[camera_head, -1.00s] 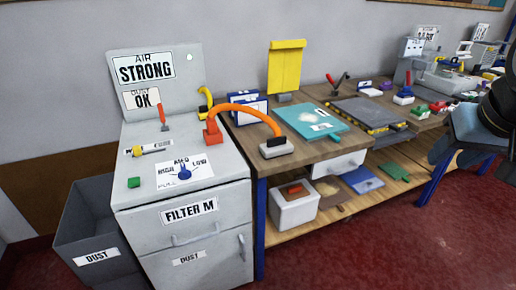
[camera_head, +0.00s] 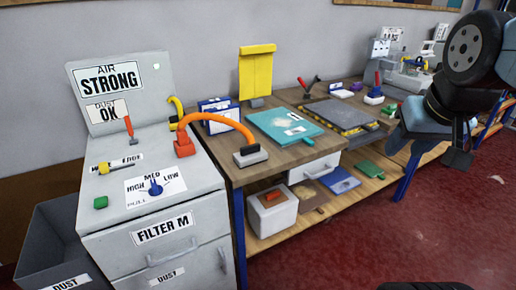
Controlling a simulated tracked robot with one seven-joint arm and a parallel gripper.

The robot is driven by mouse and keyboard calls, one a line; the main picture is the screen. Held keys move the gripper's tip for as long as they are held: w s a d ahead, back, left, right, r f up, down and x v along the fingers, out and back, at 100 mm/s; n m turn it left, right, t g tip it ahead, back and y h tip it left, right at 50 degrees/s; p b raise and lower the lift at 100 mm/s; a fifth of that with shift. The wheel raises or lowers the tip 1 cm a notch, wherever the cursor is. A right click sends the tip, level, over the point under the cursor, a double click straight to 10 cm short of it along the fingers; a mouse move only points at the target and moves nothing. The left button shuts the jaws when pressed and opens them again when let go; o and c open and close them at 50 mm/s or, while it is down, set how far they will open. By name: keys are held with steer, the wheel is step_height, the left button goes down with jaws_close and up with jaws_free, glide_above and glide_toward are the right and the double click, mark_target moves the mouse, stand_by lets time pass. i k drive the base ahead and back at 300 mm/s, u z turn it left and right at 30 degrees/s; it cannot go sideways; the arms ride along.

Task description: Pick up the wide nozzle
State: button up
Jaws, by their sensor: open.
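What looks like the wide nozzle (camera_head: 250,155) is a flat grey head with a dark top. It sits at the end of an orange hose (camera_head: 219,115), near the front left corner of the wooden workbench (camera_head: 300,152). The hose arches to an orange fitting on the white dust extractor (camera_head: 150,215). My gripper (camera_head: 437,152) hangs at the right, pointing down, open and with nothing visible between its fingers. It is well to the right of the nozzle and apart from it.
A teal board (camera_head: 295,126) and a dark mat with yellow-striped edges (camera_head: 340,115) lie right of the nozzle. A yellow upright panel (camera_head: 257,70) stands behind. A white bin (camera_head: 272,212) is on the lower shelf. Red floor in front is clear.

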mark_target(253, 154)
steer(key=i, duration=0.85)
steer(key=u, duration=0.05)
